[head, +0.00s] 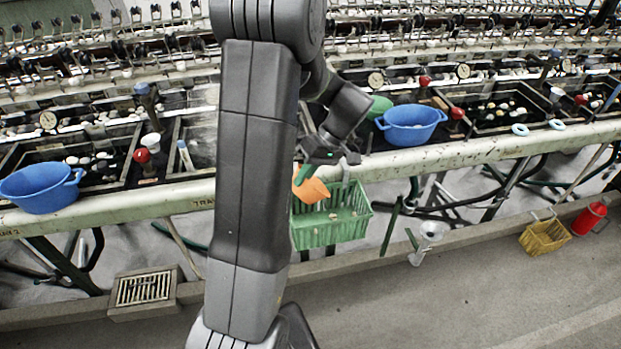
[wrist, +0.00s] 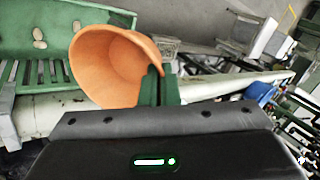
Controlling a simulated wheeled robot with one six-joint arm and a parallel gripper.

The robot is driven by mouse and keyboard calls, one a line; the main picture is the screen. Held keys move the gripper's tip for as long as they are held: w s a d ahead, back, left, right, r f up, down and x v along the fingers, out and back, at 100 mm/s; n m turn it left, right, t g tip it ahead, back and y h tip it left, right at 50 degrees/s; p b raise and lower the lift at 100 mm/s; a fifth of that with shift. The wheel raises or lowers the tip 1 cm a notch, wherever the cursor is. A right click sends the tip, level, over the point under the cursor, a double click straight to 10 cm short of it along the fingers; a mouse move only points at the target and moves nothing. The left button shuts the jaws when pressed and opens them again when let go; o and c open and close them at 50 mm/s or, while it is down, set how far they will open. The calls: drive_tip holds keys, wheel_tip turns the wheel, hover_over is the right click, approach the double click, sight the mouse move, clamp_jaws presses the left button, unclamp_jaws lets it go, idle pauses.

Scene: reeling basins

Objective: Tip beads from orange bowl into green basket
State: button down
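The orange bowl (head: 311,190) is tilted at the near side of the rail, above the green basket (head: 330,234). My gripper (head: 325,160) is shut on its rim; in the wrist view the green fingers (wrist: 160,90) pinch the rim at the bowl's right side. The wrist view looks into the bowl (wrist: 105,62), and no beads show on the inner wall that I see. The green basket also shows behind it in the wrist view (wrist: 60,25), with a few pale oval pieces (wrist: 39,38) in it. Its bottom is mostly hidden.
Blue basins stand at the left (head: 40,187) and right (head: 411,125) on the machine's long rail (head: 480,150). The floor (head: 450,300) in front is open.

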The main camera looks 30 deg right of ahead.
drive_tip(key=shift+a+f+h+b, duration=0.25)
drive_tip(key=shift+a+h+b, duration=0.7)
drive_tip(key=shift+h+b, duration=0.15)
drive_tip(key=h, duration=0.1)
drive_tip(key=h+b, duration=0.1)
drive_tip(key=shift+a+r+h, duration=0.35)
drive_tip(key=shift+a+h, duration=0.05)
drive_tip(key=h+b, duration=0.2)
drive_tip(key=a+r+h+b, duration=0.1)
drive_tip(key=h+b, duration=0.2)
drive_tip(key=shift+a+r, duration=0.1)
drive_tip(key=shift+a, duration=0.05)
